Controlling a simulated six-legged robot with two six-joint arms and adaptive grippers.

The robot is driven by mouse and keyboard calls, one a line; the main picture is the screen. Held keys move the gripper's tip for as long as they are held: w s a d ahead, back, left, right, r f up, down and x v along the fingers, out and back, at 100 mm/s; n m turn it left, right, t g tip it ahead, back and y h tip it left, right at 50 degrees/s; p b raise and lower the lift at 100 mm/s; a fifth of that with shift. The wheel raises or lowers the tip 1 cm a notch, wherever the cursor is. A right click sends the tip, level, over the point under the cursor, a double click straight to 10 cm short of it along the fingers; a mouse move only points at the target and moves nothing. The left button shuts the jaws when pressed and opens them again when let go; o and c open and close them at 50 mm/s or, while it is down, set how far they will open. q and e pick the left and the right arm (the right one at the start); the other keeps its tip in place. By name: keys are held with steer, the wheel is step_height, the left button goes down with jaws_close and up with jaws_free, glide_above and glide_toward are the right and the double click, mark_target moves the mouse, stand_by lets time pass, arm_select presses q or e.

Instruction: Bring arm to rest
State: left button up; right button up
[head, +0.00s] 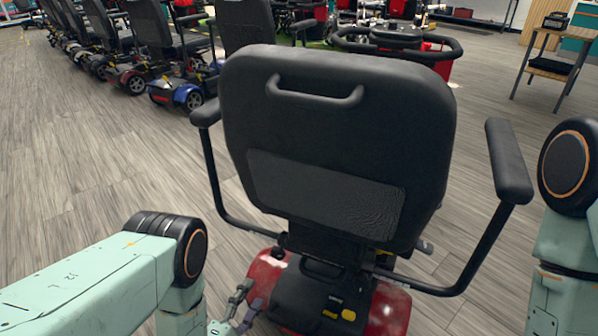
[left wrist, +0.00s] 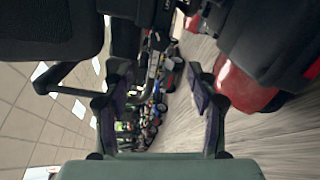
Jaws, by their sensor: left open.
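My left arm comes in from the lower left of the head view and bends down at its elbow. My left gripper (head: 246,298) is low, beside the red rear body of a scooter (head: 267,270), left of its black battery area. In the left wrist view the left gripper (left wrist: 160,88) has its two fingers well apart, with nothing between them. The red scooter body (left wrist: 245,86) is close to the right finger there; I cannot tell if they touch. My right arm shows at the right edge of the head view, but its gripper is out of frame.
The scooter's black seat back (head: 335,130) stands directly ahead, with a left armrest (head: 206,112) and a right armrest (head: 508,160). A row of scooters (head: 175,92) stands at the upper left. A small table (head: 548,70) is at the upper right. Wood floor (head: 90,170) is clear at left.

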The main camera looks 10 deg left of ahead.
arm_select(q)
steer(key=s+a+f+m+g+y, duration=0.3)
steer(key=s+f+m+g, duration=0.2)
steer(key=s+m+g, duration=0.45)
steer(key=s+r+m+g, duration=0.2)
steer(key=s+m+g, duration=0.2)
steer(key=s, duration=0.4)
steer(key=s+r+m+g+y, duration=0.1)
steer(key=s+m+g, duration=0.3)
steer(key=s, duration=0.4)
steer(key=shift+s+a+r, duration=0.4)
steer(key=shift+a+r, duration=0.05)
steer(key=shift+r, duration=0.3)
